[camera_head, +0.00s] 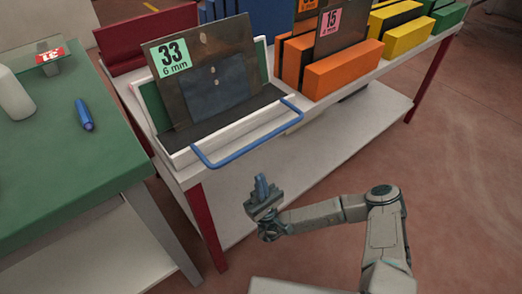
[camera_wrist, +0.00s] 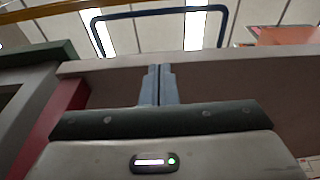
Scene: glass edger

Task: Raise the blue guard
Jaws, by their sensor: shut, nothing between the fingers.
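The blue guard (camera_head: 250,143) is a thin U-shaped bar at the front of a white-edged holder. Its front rail hangs out past the front edge of the table. In the wrist view the guard (camera_wrist: 160,12) spans the top of the picture, above and beyond my fingers. My gripper (camera_head: 261,185) is below and in front of the bar, apart from it, with the fingers pointing up. In the wrist view my gripper's fingers (camera_wrist: 159,76) are together with nothing between them.
The holder (camera_head: 190,152) carries a grey glass pane (camera_head: 240,62) labelled 33. Orange (camera_head: 345,68) and yellow (camera_head: 409,36) blocks stand to its right on the white table. A green table (camera_head: 60,165) with a blue marker (camera_head: 84,114) stands left. The floor at right is clear.

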